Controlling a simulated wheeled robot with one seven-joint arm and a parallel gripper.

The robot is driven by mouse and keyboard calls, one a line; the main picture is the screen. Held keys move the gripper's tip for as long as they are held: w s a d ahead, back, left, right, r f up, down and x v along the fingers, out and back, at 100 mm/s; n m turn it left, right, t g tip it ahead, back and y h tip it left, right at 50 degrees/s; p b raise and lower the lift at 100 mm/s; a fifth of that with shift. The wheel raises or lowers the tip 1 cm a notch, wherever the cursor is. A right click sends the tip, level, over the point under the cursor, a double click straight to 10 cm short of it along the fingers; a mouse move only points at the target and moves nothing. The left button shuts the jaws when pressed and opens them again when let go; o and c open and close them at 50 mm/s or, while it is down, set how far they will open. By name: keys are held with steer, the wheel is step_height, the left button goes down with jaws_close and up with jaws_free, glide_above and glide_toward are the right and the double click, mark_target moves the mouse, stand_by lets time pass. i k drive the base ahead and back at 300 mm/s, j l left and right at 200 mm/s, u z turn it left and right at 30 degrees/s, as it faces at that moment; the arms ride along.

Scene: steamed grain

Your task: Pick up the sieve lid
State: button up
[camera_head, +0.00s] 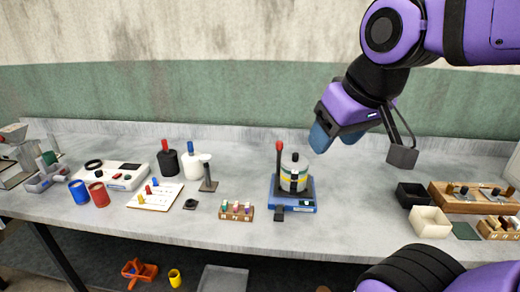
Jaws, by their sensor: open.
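A short round stack (295,171) of grey and yellow rings sits on a blue device near the middle of the bench. The gap between the fingers is hard to make out from here.
A small wooden rack (236,211) stands left of the blue device (293,204). Black and white bottles (191,163) stand farther left. Black and cream open boxes (431,222) and a wooden tray lie at the right. The bench between device and boxes is clear.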

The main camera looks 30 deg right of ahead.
mark_target(294, 161)
steer(key=i+j+z, duration=0.6)
steer(key=j+z, duration=0.15)
